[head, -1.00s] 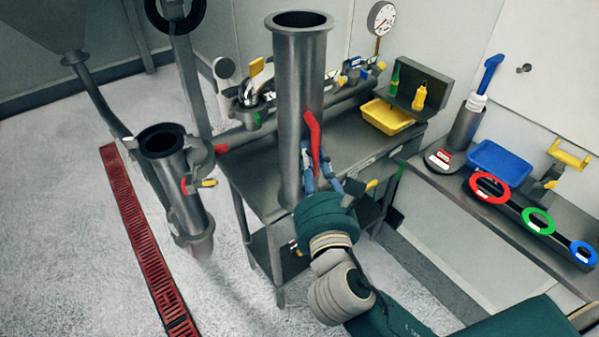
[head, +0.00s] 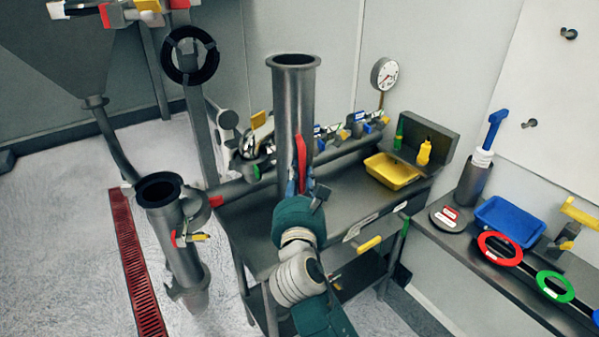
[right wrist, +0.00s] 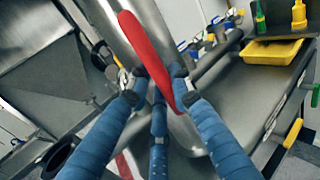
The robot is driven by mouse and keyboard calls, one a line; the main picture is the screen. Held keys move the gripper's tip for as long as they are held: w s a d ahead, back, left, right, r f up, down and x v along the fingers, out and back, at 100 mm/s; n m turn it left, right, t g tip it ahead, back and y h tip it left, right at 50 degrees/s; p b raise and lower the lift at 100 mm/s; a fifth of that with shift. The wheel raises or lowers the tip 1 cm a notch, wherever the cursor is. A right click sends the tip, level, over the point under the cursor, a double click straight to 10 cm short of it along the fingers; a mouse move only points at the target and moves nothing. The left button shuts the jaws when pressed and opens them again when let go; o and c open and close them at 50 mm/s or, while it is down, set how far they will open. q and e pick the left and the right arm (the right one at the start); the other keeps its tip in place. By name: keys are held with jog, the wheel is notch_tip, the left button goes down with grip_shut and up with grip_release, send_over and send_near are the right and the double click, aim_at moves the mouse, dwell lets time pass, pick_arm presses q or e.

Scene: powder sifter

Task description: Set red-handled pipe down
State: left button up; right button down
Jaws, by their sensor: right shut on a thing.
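The red-handled pipe is a tall steel tube (head: 292,100) with a flanged open top and a red handle (head: 301,158) on its side. It stands close to upright in the head view, over the left part of the steel table (head: 345,185). My right gripper (head: 297,183) is shut on the red handle. In the right wrist view its blue fingers (right wrist: 158,100) close around the lower part of the handle (right wrist: 147,55), and the tube shows behind. The pipe's lower end is hidden behind my gripper and arm, so I cannot tell whether it touches the table. My left gripper is not in view.
A row of clamps and valves (head: 330,135) lies along the table's back. A yellow tray (head: 391,171) sits at its right. An open-topped pipe fitting (head: 160,190) stands left of the table. The side bench holds a blue tray (head: 508,219) and coloured rings (head: 500,248). The table's middle is clear.

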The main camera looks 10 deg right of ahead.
aim_at(299, 190)
jog(key=shift+f, duration=1.3)
jog(key=shift+f+b, duration=0.3)
jog(key=shift+f, duration=0.35)
jog(key=c, duration=1.9)
grip_release()
jog(key=shift+s+f, duration=0.1)
jog(key=shift+f, duration=0.25)
jog(key=o, duration=0.3)
jog(key=shift+o, duration=0.2)
jog(key=shift+s+r, duration=0.1)
jog(key=b+v, duration=0.2)
jog(key=v, duration=1)
